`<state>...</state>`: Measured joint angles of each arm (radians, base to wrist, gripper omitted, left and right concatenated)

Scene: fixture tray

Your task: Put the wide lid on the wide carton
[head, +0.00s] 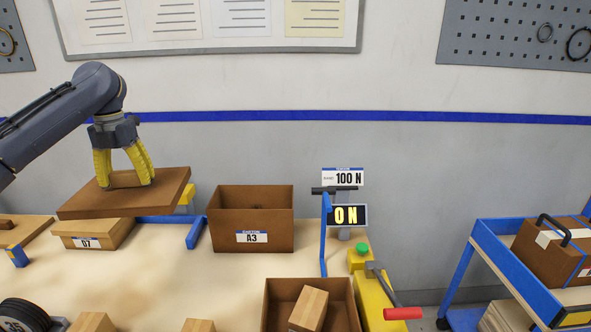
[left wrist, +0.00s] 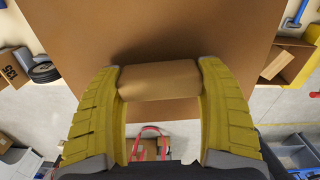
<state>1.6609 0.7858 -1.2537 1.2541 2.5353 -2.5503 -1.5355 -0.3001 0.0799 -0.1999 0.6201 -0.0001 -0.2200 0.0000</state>
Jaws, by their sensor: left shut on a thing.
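My left gripper (head: 126,183) is shut on the block handle (head: 126,179) of a wide, flat brown lid (head: 170,197). The lid hangs slightly tilted above the left part of the table. In the left wrist view the yellow fingers (left wrist: 160,82) clasp both ends of the handle, and the lid (left wrist: 190,28) fills the upper middle. An open brown carton labelled A3 (head: 223,234) stands upright just right of the lid. Another open brown carton (head: 342,290) is cut off at the bottom edge, with a lighter block inside. I cannot tell for certain which is the wide carton. My right gripper is not seen.
A lower box labelled 07 (head: 108,236) sits under the lid. A blue stand (head: 195,232) is partly hidden behind it. A blue cart (head: 500,262) is far right.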

